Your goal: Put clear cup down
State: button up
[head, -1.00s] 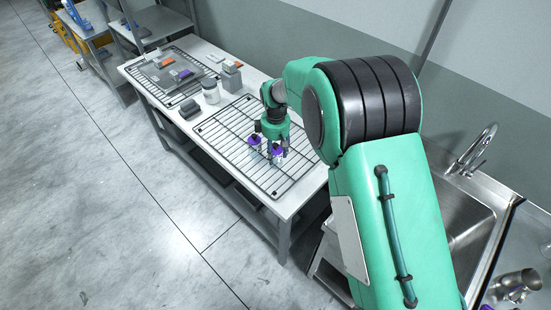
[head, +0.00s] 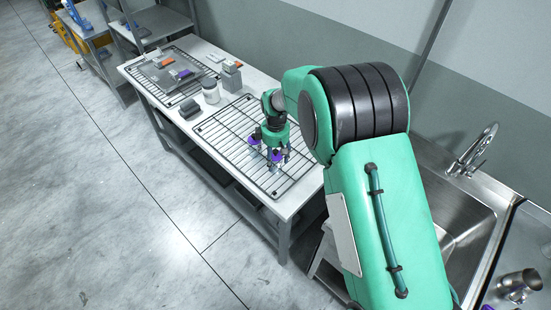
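My gripper (head: 266,148) points down over the wire rack (head: 232,148) on the white table. Its two purple-padded fingers stand apart, close above the rack. A small pale, see-through shape shows faintly at and below the fingertips, and it may be the clear cup. It is too small, and too much covered by the gripper, to tell its outline. I cannot tell whether the fingers touch it or whether it rests on the rack.
A lidded clear jar (head: 211,91), a dark grey block (head: 190,109) and a grey box (head: 232,77) stand behind the rack. A second rack (head: 154,86) holds a grey tray. A sink (head: 462,225) and a metal jug (head: 518,284) are at right. The rack's left part is bare.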

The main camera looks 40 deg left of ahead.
jog(key=shift+o, duration=0.2)
jog(key=shift+r, duration=0.15)
notch_tip(320, 180, up, 12)
jog(key=shift+r+p, duration=0.1)
jog(key=shift+p, duration=0.4)
dwell(0.8)
dwell(0.3)
